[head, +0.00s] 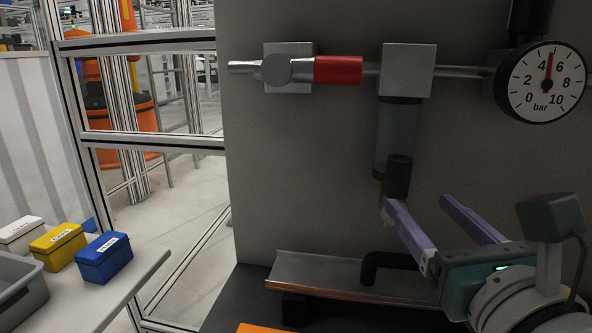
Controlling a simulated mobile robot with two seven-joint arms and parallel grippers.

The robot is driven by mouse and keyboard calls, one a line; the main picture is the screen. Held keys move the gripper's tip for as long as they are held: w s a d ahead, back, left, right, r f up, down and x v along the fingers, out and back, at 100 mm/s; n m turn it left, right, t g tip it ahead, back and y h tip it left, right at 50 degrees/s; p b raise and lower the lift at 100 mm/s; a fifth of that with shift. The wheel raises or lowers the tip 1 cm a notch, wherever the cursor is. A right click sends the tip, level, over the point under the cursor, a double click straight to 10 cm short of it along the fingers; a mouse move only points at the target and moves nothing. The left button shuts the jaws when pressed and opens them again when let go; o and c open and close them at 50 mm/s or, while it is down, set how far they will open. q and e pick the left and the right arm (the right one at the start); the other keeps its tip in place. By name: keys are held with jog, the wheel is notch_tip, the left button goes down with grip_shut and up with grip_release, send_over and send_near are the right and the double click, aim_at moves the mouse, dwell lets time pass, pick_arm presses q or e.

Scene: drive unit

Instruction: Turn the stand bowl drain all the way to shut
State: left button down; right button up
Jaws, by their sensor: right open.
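The stand's bowl (396,130) is a dark translucent cylinder hanging under a grey block (408,70) on the panel. A black cylindrical part, which looks like the bowl drain (398,176), sits at its lower end. A small brass-coloured bit shows beside it, partly hidden. My right gripper (416,204) reaches in from the lower right with two purple fingers, open and empty. Its left fingertip is just below the drain in the picture; its right fingertip is to the right of it. I cannot tell whether the finger touches the drain. How far the drain is turned cannot be read. My left gripper is not in view.
A valve with a red handle (338,70) lies along the pipe at upper left. A round gauge (542,83) at upper right points near 5 bar. A metal tray (325,274) and black elbow pipe (385,262) are below. Small boxes (104,258) stand on a left table.

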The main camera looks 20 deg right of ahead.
aim_at(402, 185)
jog(key=x, duration=0.9)
jog(key=shift+p, duration=0.3)
jog(key=shift+c, duration=0.2)
grip_shut()
dwell(0.8)
